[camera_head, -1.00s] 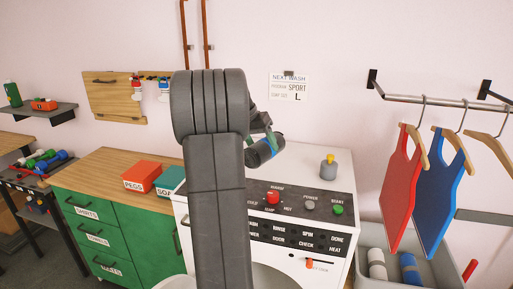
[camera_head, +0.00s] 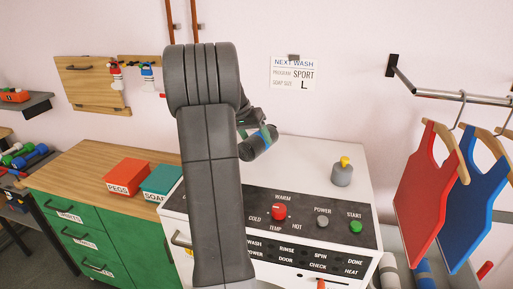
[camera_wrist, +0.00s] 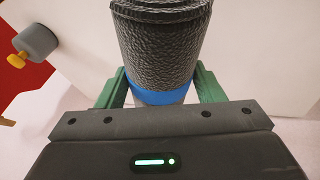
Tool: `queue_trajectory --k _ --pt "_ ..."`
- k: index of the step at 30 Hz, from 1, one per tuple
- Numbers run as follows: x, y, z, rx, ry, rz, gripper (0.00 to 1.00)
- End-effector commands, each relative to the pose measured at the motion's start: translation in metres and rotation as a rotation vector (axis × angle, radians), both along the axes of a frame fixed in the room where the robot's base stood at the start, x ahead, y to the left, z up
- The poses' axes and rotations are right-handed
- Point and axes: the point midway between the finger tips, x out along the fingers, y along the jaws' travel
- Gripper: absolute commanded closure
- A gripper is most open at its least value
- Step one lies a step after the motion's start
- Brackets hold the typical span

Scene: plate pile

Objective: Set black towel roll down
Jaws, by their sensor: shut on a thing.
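The black towel roll (camera_head: 256,147) has a textured dark surface and a blue band. My gripper (camera_head: 268,132) is shut on it and holds it tilted above the back left of the white washing machine top (camera_head: 310,165). In the wrist view the roll (camera_wrist: 158,45) fills the upper middle, with the green fingers of my gripper (camera_wrist: 160,92) on either side near the blue band. My arm hides part of the machine in the head view.
A grey knob-like object with a yellow top (camera_head: 342,172) stands on the machine's right side. A red PEGS box (camera_head: 127,175) and a green SOAP box (camera_head: 161,182) sit on the wooden counter (camera_head: 85,165). Red (camera_head: 425,190) and blue (camera_head: 480,205) garments hang at right.

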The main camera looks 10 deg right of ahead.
Motion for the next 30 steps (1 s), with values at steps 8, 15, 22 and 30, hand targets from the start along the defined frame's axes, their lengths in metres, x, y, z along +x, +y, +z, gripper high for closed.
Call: queue_trajectory --k 8,15,22,30 --pt "0.000 0.000 -0.028 -0.001 0.003 0.000 0.66" --pt "0.000 0.000 -0.040 0.000 -0.002 0.001 0.66" --pt "0.000 0.000 -0.043 0.000 -0.001 0.001 0.29" --pt "0.000 0.000 -0.042 0.000 -0.001 0.001 0.15"
